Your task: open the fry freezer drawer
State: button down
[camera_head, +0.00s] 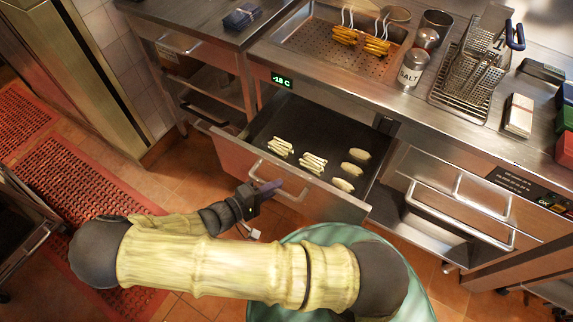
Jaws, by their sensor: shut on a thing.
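The fry freezer drawer (234,158) is a steel drawer below the counter, under a green "-18 C" display (282,80). It is pulled well out, and its dark inside shows. Pale fries (313,163) and oval pale pieces (355,161) lie in it. My gripper (262,189) is at the bar handle (285,179) on the drawer front, toward its left part, and is shut on that handle. The fingertips are small in this view, and part of the handle is hidden by them.
Another handled drawer (462,205) stands to the right, above open floor. The counter above holds a salt shaker (411,69), a fry basket (472,80) and a fry tray (300,45). Red mats (75,190) lie on the tiled floor at left.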

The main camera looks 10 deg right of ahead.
jog(key=s+a, duration=0.4)
jog(key=s, duration=0.1)
jog(key=shift+a+f, duration=0.1)
jog(key=c, duration=1.4)
grip_release()
jog(key=shift+o, duration=0.2)
jog(key=b+v, duration=0.1)
jog(key=v, duration=1.6)
jog(key=shift+a, duration=0.25)
